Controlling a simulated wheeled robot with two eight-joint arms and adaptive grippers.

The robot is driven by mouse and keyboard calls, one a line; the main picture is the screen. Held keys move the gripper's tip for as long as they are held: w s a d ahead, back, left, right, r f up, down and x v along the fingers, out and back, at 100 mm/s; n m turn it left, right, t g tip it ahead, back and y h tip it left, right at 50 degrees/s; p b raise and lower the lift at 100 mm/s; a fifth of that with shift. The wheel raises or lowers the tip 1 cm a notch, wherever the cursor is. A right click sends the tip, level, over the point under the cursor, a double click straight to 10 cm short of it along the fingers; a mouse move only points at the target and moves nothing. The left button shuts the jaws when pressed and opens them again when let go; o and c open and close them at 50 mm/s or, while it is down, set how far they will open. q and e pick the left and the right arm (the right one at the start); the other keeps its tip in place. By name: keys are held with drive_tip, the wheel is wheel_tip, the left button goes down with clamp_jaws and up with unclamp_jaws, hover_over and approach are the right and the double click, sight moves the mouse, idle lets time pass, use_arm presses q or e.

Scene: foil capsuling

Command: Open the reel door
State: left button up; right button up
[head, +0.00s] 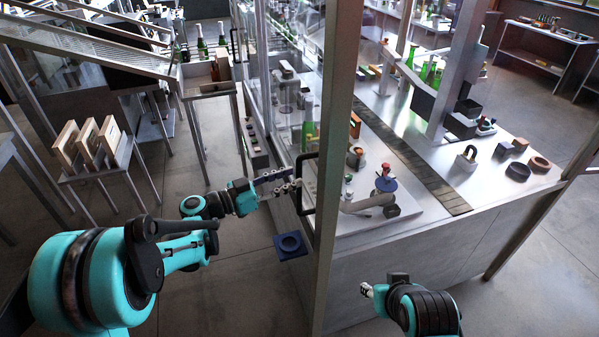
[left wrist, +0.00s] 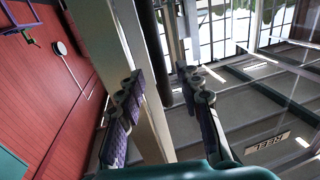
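The reel door is a clear glass panel in a grey metal frame, seen edge-on at the machine's left side in the head view. A black bar handle (head: 305,186) stands out from it beside the tall post. My left gripper (head: 292,187) is at this handle, its fingers pointing right. In the left wrist view my left gripper (left wrist: 163,112) is open, with a clear gap between its fingers. Whether the fingers touch the handle cannot be told. A REEL label (left wrist: 270,142) shows upside down there. My right gripper (head: 367,290) is low, in front of the bench; its fingers are too small to read.
The tall grey post (head: 334,150) stands just right of the left gripper. The bench behind the post holds bottles, a roller and small parts.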

sight(299, 174)
use_arm(q)
drive_tip(key=shift+x, duration=1.85)
drive_tip(key=shift+c, duration=0.3)
clamp_jaws()
drive_tip(key=shift+w, duration=0.1)
